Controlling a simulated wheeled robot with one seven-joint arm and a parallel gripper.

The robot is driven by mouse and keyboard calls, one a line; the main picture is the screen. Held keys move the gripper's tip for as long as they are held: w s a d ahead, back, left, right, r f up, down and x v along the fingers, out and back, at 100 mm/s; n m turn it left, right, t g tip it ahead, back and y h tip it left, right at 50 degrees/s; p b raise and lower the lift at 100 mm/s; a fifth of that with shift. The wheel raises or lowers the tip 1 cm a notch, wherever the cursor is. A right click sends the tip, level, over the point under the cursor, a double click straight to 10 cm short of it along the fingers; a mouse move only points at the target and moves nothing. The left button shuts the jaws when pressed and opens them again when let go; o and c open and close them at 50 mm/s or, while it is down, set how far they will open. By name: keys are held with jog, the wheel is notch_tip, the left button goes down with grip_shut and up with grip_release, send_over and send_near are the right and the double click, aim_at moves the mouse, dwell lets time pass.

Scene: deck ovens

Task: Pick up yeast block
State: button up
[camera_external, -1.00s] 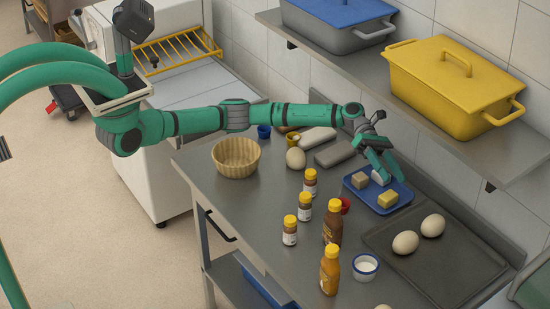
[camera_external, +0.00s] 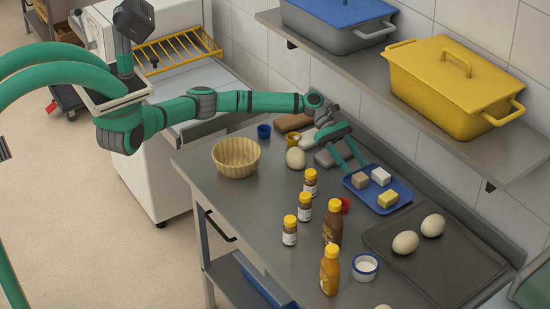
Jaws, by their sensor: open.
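A blue tray (camera_external: 402,195) on the steel worktop holds three small blocks. The greyish-beige block (camera_external: 360,181), which looks like the yeast block, lies at the tray's left. A white block (camera_external: 381,176) lies at the back of the tray and a yellow block (camera_external: 388,199) at the front. My gripper (camera_external: 357,169) is open and empty, reaching in from the upper left. Its two fingertips are apart at the tray's back-left edge, close behind the beige block. I cannot tell whether they touch the tray.
An egg (camera_external: 296,158) and grey and brown loaf-like items lie under the arm. Several bottles (camera_external: 332,222) stand in front of the tray. A dark baking sheet (camera_external: 455,270) with two eggs lies right of it. A shelf with a yellow lidded bin (camera_external: 455,90) hangs above.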

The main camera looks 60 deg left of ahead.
aim_at(359, 175)
jog(key=x, duration=0.5)
jog(key=shift+s+f, duration=0.15)
jog(key=shift+f, duration=0.2)
jog(key=shift+d+f, duration=0.25)
jog(key=shift+d, duration=0.2)
jog(key=c, duration=0.9)
